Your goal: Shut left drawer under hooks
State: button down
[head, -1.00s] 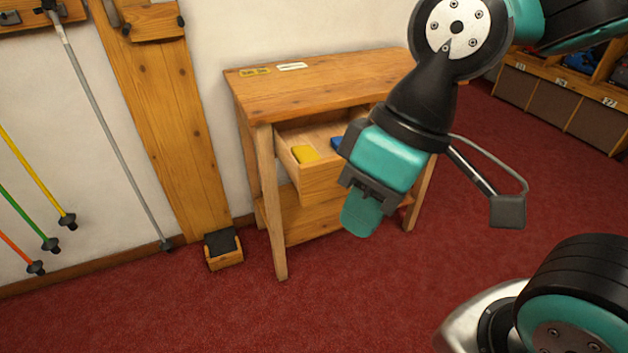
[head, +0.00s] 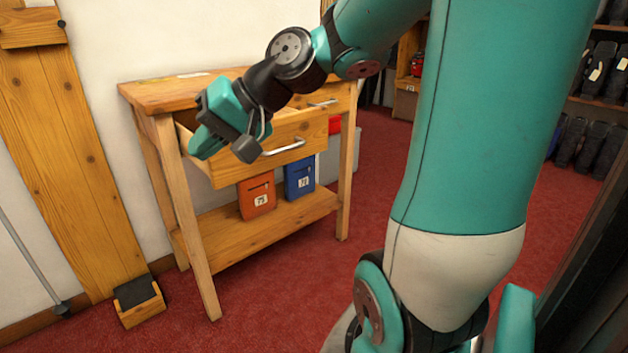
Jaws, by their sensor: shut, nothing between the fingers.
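The wooden bench (head: 165,97) stands against the wall. Its left drawer (head: 232,167) is pulled out, with a metal bar handle (head: 284,147) on its front. A second drawer (head: 336,100) to the right looks shut. My gripper (head: 202,145) is shut and empty, at the left end of the open drawer, overlapping it in the picture. I cannot tell whether it touches the drawer. My wrist and gripper hide most of the drawer's inside. No hooks can be made out.
An orange box (head: 257,195) and a blue box (head: 300,176) are below the drawers, above the bench's lower shelf (head: 260,228). A small wooden block with a dark top (head: 138,300) is on the floor at left. Red carpet (head: 290,290) in front is clear.

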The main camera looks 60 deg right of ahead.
jog(key=w+d+f+m+t+h+b, duration=0.1)
jog(key=d+f+m+t+b, duration=0.15)
jog(key=d, duration=0.25)
jog(key=d+f+m+t+h+b, duration=0.1)
jog(key=d+f+m+b, duration=0.1)
jog(key=d+f+b, duration=0.25)
jog(key=m+t+h+b, duration=0.6)
jog(key=m+h+b, duration=0.2)
jog(key=m+b, duration=0.45)
send_near(310, 137)
jog(key=s+a+n+b, duration=0.1)
jog(key=s+a+n, duration=0.1)
jog(key=s, duration=0.4)
jog(key=shift+m+h, duration=0.3)
jog(key=shift+h, duration=0.1)
jog(key=p+x, duration=0.6)
jog(key=x, duration=0.7)
jog(key=shift+w+d+f, duration=0.2)
jog(key=shift+w, duration=0.2)
jog(key=shift+a, duration=0.1)
